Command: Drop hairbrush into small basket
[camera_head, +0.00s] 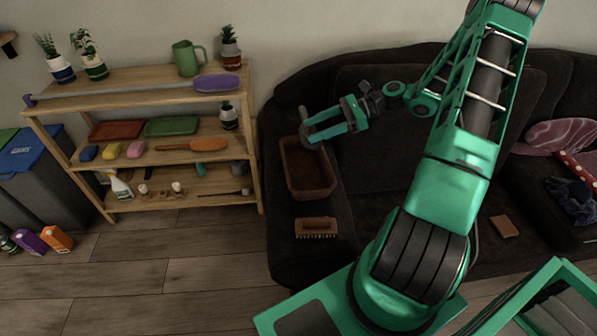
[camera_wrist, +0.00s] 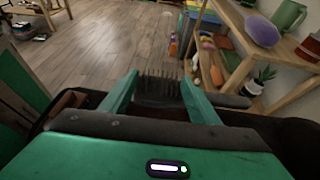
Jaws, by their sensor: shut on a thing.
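My gripper (camera_head: 316,130) is shut on the hairbrush (camera_head: 303,117), a greyish-brown thing partly covered by the green fingers. In the wrist view, the dark bristles of the hairbrush (camera_wrist: 158,84) stand up between the two fingertips. The small basket (camera_head: 290,172) is a brown, open, rectangular container on the left end of the dark sofa. My gripper and the hairbrush appear over the far end of the basket; the exact height above it is hard to tell. The inside of the basket looks empty where it shows.
A brown bristled brush (camera_head: 316,226) lies on the sofa in front of the basket. A wooden shelf (camera_head: 160,142) with plants and several cleaning items stands at left. A brown block (camera_head: 503,226) lies on the sofa at right.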

